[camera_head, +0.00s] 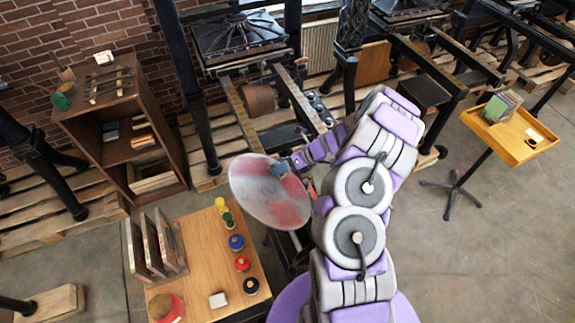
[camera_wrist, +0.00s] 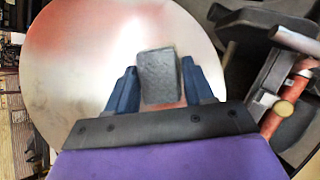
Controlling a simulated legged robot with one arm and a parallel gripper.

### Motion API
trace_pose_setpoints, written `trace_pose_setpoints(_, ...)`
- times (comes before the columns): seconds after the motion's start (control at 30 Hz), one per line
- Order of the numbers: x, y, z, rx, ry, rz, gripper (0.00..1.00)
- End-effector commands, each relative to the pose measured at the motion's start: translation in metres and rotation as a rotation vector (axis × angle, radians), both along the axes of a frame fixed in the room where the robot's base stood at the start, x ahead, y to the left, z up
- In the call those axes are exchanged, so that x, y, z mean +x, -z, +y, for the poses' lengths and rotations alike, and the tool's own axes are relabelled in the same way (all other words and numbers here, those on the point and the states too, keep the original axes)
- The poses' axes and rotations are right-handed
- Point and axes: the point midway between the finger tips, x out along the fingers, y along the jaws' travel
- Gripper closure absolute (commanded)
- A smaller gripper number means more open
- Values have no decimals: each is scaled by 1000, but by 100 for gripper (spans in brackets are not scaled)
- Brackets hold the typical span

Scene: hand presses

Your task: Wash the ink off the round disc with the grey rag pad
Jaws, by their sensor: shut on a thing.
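The round disc (camera_head: 262,195) is tilted, in the middle of the head view, with red ink smears and paler grey patches on its face. It fills much of the wrist view (camera_wrist: 75,60), with a reddish patch along its top edge and fainter red near my gripper. My gripper (camera_wrist: 160,85) is shut on the grey rag pad (camera_wrist: 159,76), which lies over the disc's face. I cannot tell whether the pad touches the disc. In the head view my gripper (camera_head: 288,165) is at the disc's upper right, and the pad is hard to make out there.
A wooden table (camera_head: 207,262) at lower left holds several ink pots, a small white block (camera_head: 218,300) and upright frames (camera_head: 153,245). A wooden shelf (camera_head: 125,130) stands at left. Black presses stand behind the disc. A small tray stand (camera_head: 510,140) is at right, with open floor before it.

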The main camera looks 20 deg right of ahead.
Motion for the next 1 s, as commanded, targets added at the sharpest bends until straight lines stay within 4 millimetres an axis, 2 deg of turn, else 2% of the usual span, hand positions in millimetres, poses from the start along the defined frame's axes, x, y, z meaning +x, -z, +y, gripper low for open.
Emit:
trace_pose_setpoints(0.2, -2, -14, 22, 0, -3, 2, 72)
trace_pose_setpoints(0.43, -3, -20, 31, 2, -6, 2, 72)
trace_pose_setpoints(0.8, -6, -47, 63, 2, -4, 2, 72)
trace_pose_setpoints(1.0, -7, -52, 67, 2, -4, 3, 72)
